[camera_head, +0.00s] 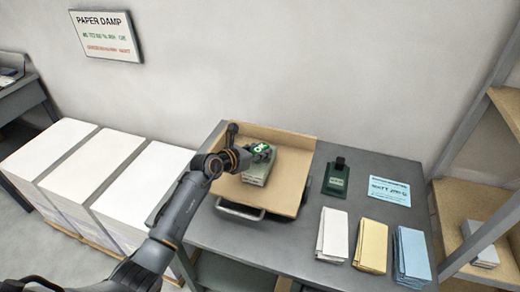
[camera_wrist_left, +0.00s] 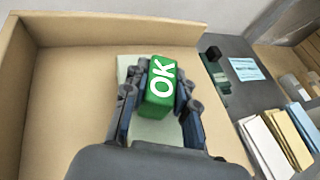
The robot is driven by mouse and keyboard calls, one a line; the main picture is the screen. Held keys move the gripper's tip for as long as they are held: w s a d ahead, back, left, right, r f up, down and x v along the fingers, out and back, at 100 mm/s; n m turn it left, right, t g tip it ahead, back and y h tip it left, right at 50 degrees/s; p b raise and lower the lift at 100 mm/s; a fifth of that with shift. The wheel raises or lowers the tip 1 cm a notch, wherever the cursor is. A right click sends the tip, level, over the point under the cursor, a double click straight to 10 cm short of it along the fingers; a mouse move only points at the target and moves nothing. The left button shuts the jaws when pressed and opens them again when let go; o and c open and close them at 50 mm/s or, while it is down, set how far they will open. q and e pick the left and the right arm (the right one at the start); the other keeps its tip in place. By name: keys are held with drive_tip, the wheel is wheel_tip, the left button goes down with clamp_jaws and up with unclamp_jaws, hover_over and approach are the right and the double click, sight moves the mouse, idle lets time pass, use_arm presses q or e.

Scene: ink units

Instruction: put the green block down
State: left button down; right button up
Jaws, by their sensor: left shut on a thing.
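My left gripper (camera_head: 258,151) is shut on the green block (camera_wrist_left: 161,88), which has white "OK" lettering on its upper face. In the left wrist view the fingers grip the block from both sides. The block also shows as a small green patch in the head view (camera_head: 263,148). It is over a pale grey-green stack (camera_head: 257,172) inside a tan open tray (camera_head: 289,190). I cannot tell whether the block touches the stack. My gripper hides part of the stack. My right gripper is not in view.
The tray stands on a dark grey table (camera_head: 312,249). Right of it are a dark green stamp-like object (camera_head: 337,179) and a light blue card (camera_head: 389,191). White (camera_head: 333,235), yellow (camera_head: 371,246) and blue (camera_head: 411,257) paper piles line the front. Shelving stands far right.

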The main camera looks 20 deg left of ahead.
use_arm(q)
drive_tip(key=c, duration=1.5)
unclamp_jaws()
drive_tip(key=shift+f, duration=0.15)
drive_tip(key=o, duration=0.4)
drive_tip(key=shift+o, duration=0.2)
drive_tip(key=shift+s+r, duration=0.1)
drive_tip(key=shift+r, duration=0.15)
drive_tip(key=b+v, duration=0.2)
drive_tip(key=v, duration=1)
drive_tip(key=shift+f, duration=0.1)
